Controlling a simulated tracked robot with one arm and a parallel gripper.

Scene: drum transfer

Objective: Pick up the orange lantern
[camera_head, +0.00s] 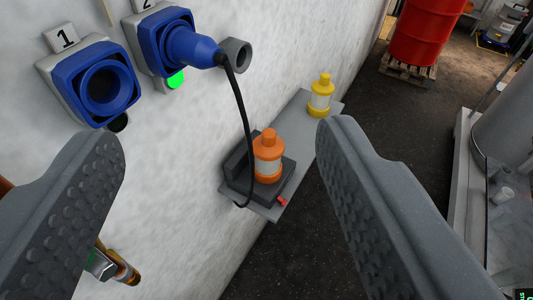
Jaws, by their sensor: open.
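The orange lantern (268,143) has an orange cap and base with a pale clear middle. It sits in a dark grey holder (273,188) on a narrow grey shelf (263,213) along the white wall. My gripper (222,142) is open, with one ridged grey finger on each side of the picture. The lantern shows in the gap between the fingers, farther off and right of the middle of the gap. Nothing is held. The lantern's lower end is partly hidden by the holder.
A yellow lantern (320,96) stands farther along the shelf. Blue sockets (103,82) are on the wall; a blue plug (190,45) sits in socket 2, its black cable (241,110) hanging down by the orange lantern. A red drum (425,32) stands on a pallet (408,68).

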